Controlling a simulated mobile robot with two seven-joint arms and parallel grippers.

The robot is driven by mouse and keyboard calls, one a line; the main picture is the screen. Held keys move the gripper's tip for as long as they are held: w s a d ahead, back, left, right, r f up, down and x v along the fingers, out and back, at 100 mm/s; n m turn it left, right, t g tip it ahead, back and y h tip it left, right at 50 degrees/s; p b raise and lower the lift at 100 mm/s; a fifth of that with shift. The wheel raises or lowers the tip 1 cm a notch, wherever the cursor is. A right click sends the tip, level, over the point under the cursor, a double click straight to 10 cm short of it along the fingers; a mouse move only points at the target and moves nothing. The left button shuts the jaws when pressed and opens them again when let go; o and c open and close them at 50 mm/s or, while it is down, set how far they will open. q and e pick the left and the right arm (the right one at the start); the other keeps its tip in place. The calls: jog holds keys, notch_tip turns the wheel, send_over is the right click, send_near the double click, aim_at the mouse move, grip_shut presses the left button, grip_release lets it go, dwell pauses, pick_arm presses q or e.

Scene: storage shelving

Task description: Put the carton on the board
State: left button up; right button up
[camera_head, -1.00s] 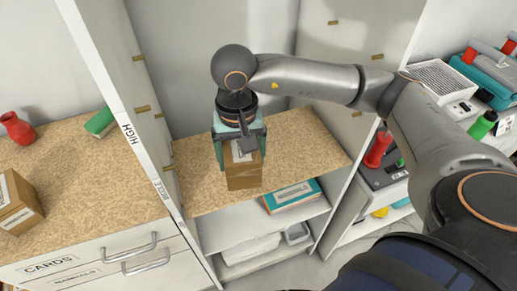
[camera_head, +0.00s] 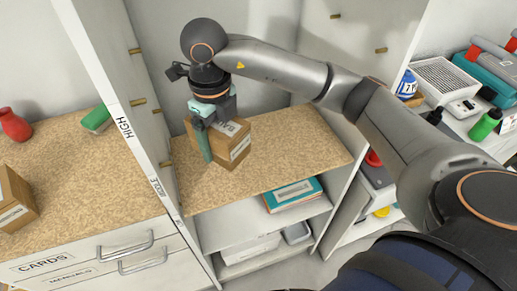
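The brown carton (camera_head: 225,145), with white labels, is over the tan speckled board (camera_head: 290,150) in the middle shelf bay. It is turned at an angle. Whether it rests flat on the board or hangs slightly above is hard to tell. My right gripper (camera_head: 217,128) points down at the carton's left end. One teal finger is in front of the carton's left part, and the other is partly hidden towards the back. Whether the fingers press on the carton is unclear. My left gripper is out of view.
A white upright panel (camera_head: 118,110) stands left of the bay. Another carton (camera_head: 14,200), a red vase (camera_head: 14,125) and a green object (camera_head: 97,119) are on the left surface. A teal box (camera_head: 292,195) lies on the shelf below. The board's right part is clear.

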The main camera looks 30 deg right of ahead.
jog(key=m, duration=0.5)
jog(key=shift+w+a, duration=0.25)
jog(key=shift+w, duration=0.1)
jog(key=shift+m, duration=0.9)
jog(key=w+d+f, duration=0.3)
jog(key=d+f, duration=0.1)
jog(key=d, duration=0.5)
send_over(258, 149)
notch_tip(258, 149, down, 5)
jog(key=shift+a+f, duration=0.1)
jog(key=shift+f, duration=0.05)
jog(key=f, duration=0.3)
jog(key=shift+d+f, duration=0.15)
jog(key=shift+d, duration=0.05)
jog(key=shift+f, duration=0.1)
jog(key=shift+f, duration=0.1)
jog(key=o, duration=1.2)
jog(key=shift+f, duration=0.1)
